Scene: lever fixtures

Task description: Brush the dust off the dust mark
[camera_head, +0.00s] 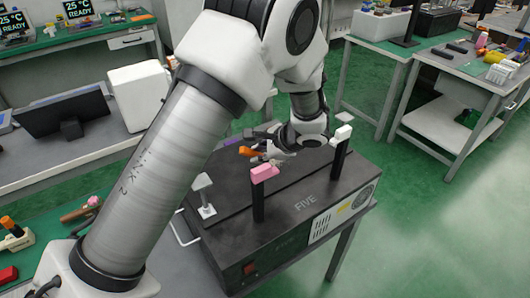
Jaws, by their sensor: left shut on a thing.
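My left arm comes in from the lower left, and its gripper (271,147) is low over the dark box. It is shut on a small orange thing (249,152), whose orange part shows at the left of the fingers. I cannot tell from its shape whether this is a brush. The dark box (280,226), marked FIVE, has a flat top. I cannot make out a dust mark; my arm and wrist hide part of the top. My right gripper is not in view.
A post with a pink block (264,173) stands close in front of the gripper. A post with a white block (343,132) stands to its right, and a white lever fixture (204,196) to its left. A monitor (64,113) is on the left bench.

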